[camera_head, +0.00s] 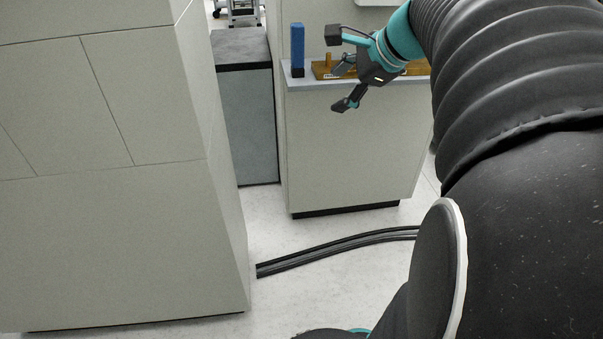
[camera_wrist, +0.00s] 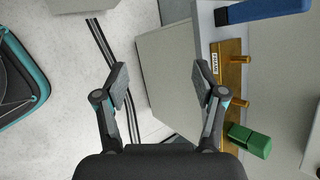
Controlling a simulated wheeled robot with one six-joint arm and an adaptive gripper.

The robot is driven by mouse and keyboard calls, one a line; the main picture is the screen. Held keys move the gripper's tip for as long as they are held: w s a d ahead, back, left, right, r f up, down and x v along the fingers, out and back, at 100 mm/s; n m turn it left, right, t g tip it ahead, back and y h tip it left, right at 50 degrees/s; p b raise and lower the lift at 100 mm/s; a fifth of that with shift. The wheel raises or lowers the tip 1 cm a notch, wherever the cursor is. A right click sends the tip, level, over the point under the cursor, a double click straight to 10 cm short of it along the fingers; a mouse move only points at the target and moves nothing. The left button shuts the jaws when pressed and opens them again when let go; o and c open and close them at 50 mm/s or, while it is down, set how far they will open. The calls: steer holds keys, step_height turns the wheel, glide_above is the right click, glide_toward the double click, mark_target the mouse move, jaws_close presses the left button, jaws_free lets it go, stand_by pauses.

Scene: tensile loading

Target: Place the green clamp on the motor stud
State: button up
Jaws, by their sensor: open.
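The green clamp (camera_wrist: 249,141) shows at the right of the wrist view, at the near end of an orange-brown board (camera_wrist: 231,62) with pegs. In the head view it does not show; my arm covers part of the board (camera_head: 322,71). My gripper (camera_head: 343,84) is open and empty, in front of the counter's edge. In the wrist view its fingers (camera_wrist: 163,82) are spread apart, with the clamp to the right of the right finger and not between them. I cannot make out a motor stud for certain in either view.
A blue upright block (camera_head: 298,44) on a dark base stands left of the board on the counter (camera_head: 350,150). A large pale cabinet (camera_head: 110,170) fills the left. Dark cables or rails (camera_head: 330,247) lie on the floor. A grey-topped unit (camera_head: 245,100) stands left of the counter.

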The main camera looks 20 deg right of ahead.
steer(key=s+a+f+n+g+h, duration=0.1)
steer(key=s+a+f+n, duration=0.6)
steer(key=n, duration=0.3)
steer(key=s+a+f+n+g+h, duration=0.1)
steer(key=s+a+f+n+h, duration=0.1)
steer(key=s+a+f+n, duration=0.5)
steer(key=s+n, duration=0.3)
steer(key=n, duration=0.1)
